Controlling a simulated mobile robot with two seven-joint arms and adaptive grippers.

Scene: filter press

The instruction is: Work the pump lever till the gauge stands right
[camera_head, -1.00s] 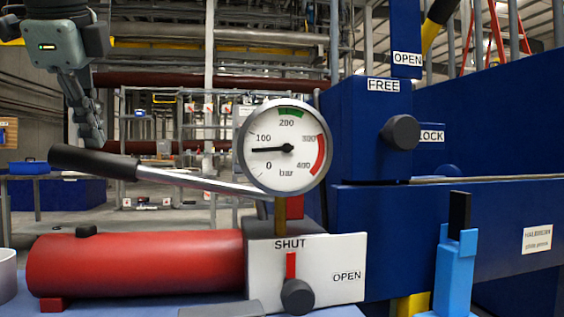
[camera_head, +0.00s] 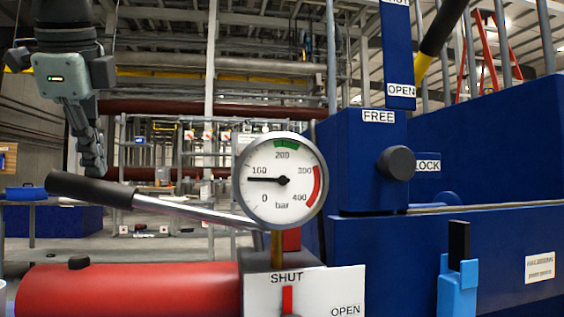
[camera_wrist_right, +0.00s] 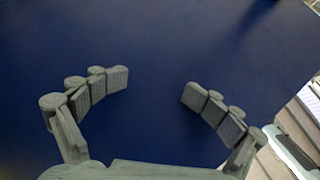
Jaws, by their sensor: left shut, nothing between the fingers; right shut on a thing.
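The pump lever (camera_head: 95,189) has a black grip and a bright rod, and slopes down to the right behind the gauge. The pressure gauge (camera_head: 281,205) has its needle pointing left, a little below the 100 bar mark. Its green band lies near 200 and its red band from 300 to 400. My left gripper (camera_head: 92,166) is shut and empty, fingers pointing down, tips at the black grip's upper edge; contact is unclear. My right gripper (camera_wrist_right: 156,88) shows only in the right wrist view, its fingertips apart before a dark blue surface; no held object is distinguishable.
The red pump cylinder (camera_head: 125,290) lies below the lever. The valve block (camera_head: 320,283) has its red pointer toward SHUT. A blue press body (camera_head: 450,245) fills the right, with a dark knob (camera_head: 398,163) between FREE and LOCK. A light blue post (camera_head: 457,280) stands in front.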

